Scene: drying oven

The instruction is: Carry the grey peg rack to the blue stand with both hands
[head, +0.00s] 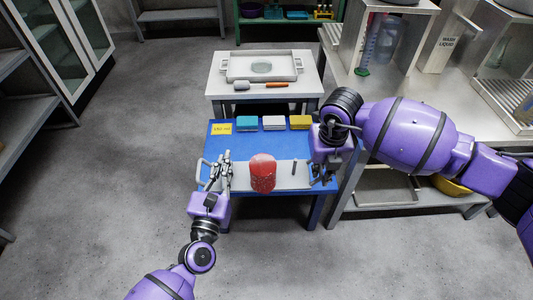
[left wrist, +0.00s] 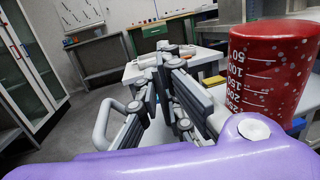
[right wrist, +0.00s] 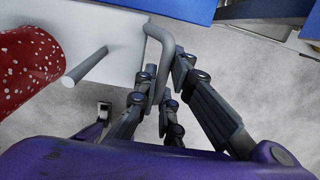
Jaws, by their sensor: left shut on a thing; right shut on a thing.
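The grey peg rack (head: 283,178) is a pale flat board over the front part of the blue stand (head: 256,139). A red speckled beaker (head: 262,173) stands on it, and a bare grey peg (head: 294,167) rises to its right. My left gripper (head: 226,170) is shut on the rack's left handle (left wrist: 105,122). My right gripper (head: 322,170) is shut on the right handle (right wrist: 160,50). The board also shows in the right wrist view (right wrist: 112,30). I cannot tell whether the rack touches the stand's top.
Teal (head: 246,123), white (head: 274,122) and yellow (head: 300,122) blocks and a yellow label (head: 222,128) lie along the stand's back. Behind is a white table (head: 220,92) with a tray (head: 233,68) and brush (head: 262,86). A steel counter (head: 465,130) stands right. Left floor is clear.

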